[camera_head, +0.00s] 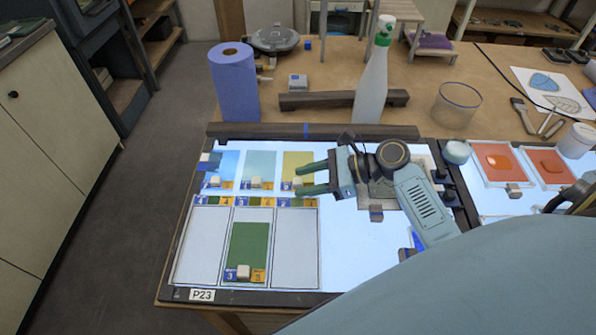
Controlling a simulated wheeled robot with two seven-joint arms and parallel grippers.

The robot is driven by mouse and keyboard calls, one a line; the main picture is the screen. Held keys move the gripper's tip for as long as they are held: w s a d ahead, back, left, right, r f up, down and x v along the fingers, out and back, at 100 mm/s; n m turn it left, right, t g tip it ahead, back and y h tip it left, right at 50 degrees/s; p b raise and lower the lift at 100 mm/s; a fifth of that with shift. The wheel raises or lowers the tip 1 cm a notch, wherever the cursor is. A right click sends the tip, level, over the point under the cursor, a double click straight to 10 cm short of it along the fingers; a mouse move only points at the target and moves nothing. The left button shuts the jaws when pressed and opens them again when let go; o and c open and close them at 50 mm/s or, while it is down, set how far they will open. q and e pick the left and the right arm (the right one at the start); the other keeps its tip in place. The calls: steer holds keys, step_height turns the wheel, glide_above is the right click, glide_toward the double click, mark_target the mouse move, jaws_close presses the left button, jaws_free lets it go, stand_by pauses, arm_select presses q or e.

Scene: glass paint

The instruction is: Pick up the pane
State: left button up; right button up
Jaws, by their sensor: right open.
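A lit panel (352,268) on the table holds several coloured panes. In its back row are a blue pane (222,165), a grey-green pane (260,163) and a yellow pane (294,160), each with a small block and labels at its front. A green pane (249,243) lies in the middle of three front outlines; the outlines on either side are empty. My right gripper (302,179) reaches in from the right, open and empty, with its green fingers pointing left over the yellow pane's right part. A greyish pane (372,203) is partly hidden beneath this gripper. My left gripper is out of view.
Two red panes (497,162) (549,165) lie at the right. The floor at left is clear.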

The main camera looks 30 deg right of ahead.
jaws_close()
